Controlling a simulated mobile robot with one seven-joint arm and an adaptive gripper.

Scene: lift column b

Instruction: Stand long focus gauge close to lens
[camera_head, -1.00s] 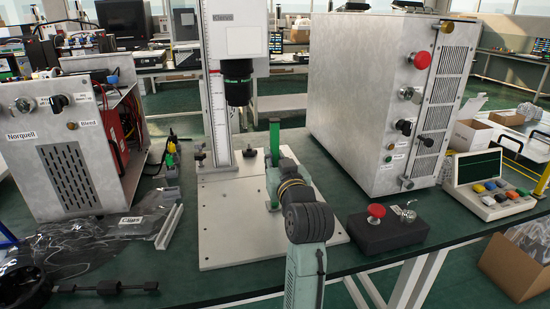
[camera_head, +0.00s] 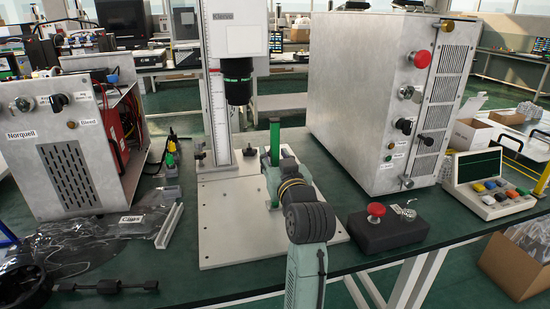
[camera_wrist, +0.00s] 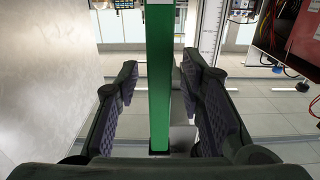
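The long green gauge (camera_head: 275,136) is an upright bar to the right of the black lens (camera_head: 237,82) in the head view, with its top below the lens's lower end. In the wrist view the gauge (camera_wrist: 159,85) runs between the two fingers of my gripper (camera_wrist: 160,88), with a visible gap on each side. My gripper (camera_head: 270,162) is open around the gauge in the head view. The gauge's foot is largely hidden by my gripper, so its contact with the white base plate (camera_head: 225,225) cannot be seen clearly.
A large metal cabinet (camera_head: 365,100) stands close on the right, a Norquell box (camera_head: 70,160) on the left. A black box with a red button (camera_head: 385,230) lies at front right. The plate's front left is clear.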

